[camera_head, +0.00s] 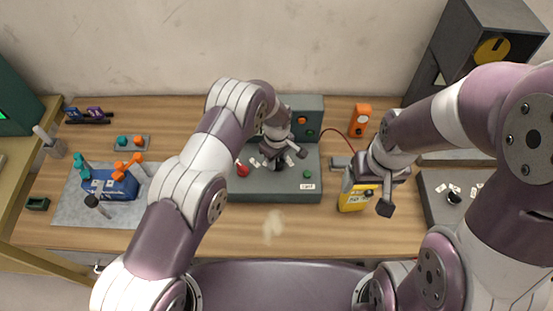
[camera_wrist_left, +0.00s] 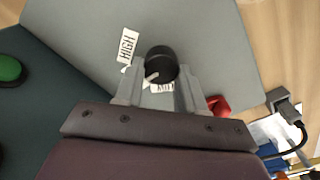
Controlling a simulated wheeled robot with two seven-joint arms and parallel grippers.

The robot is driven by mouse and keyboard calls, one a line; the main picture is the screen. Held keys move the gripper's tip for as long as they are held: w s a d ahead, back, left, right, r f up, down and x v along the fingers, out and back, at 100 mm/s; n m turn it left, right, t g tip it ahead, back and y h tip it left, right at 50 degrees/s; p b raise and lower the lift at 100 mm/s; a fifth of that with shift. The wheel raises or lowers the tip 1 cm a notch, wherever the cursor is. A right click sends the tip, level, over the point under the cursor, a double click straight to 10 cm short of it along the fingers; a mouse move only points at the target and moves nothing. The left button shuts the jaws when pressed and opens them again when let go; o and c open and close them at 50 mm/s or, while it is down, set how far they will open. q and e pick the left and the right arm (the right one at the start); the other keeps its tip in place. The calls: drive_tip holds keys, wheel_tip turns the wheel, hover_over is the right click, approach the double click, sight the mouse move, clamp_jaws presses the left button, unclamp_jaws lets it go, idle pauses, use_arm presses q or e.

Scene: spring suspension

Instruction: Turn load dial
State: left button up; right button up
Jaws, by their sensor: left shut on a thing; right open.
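The load dial is a black round knob (camera_wrist_left: 161,62) with a pale pointer, seen in the left wrist view on a grey panel. Its pointer is toward the lower left of that view. A HIGH label (camera_wrist_left: 127,47) is at its upper left, and another label is partly hidden below it. My left gripper (camera_head: 276,160) is over the grey console (camera_head: 250,192) in the head view, shut on the dial, with a finger on each side in the wrist view (camera_wrist_left: 159,82). My right gripper (camera_head: 383,194) is open and empty beside a yellow box (camera_head: 352,198).
The console has a green button (camera_head: 307,174) and a red knob (camera_head: 242,170). An orange device (camera_head: 359,119) stands behind the yellow box. A blue box (camera_head: 110,184) is on a grey mat at left. Another grey panel (camera_head: 432,205) is at right. Bare table shows in front of the console.

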use_arm(q)
drive_tip(key=m+b, duration=0.4)
drive_tip(key=b, duration=0.1)
drive_tip(key=shift+d+f+m, duration=0.2)
drive_tip(key=shift+f+m, duration=0.05)
drive_tip(key=shift+m, duration=0.15)
drive_tip(key=m+b, duration=0.2)
drive_tip(key=m, duration=0.1)
drive_tip(key=shift+r+b, duration=0.1)
drive_tip(key=shift+b, duration=0.2)
drive_tip(key=shift+d+r+m+b, duration=0.1)
drive_tip(key=shift+m+b, duration=0.6)
drive_tip(key=shift+m, duration=0.9)
drive_tip(key=o, duration=1)
drive_tip(key=shift+o, duration=0.2)
drive_tip(key=shift+s+r, duration=0.1)
drive_tip(key=shift+r, duration=0.05)
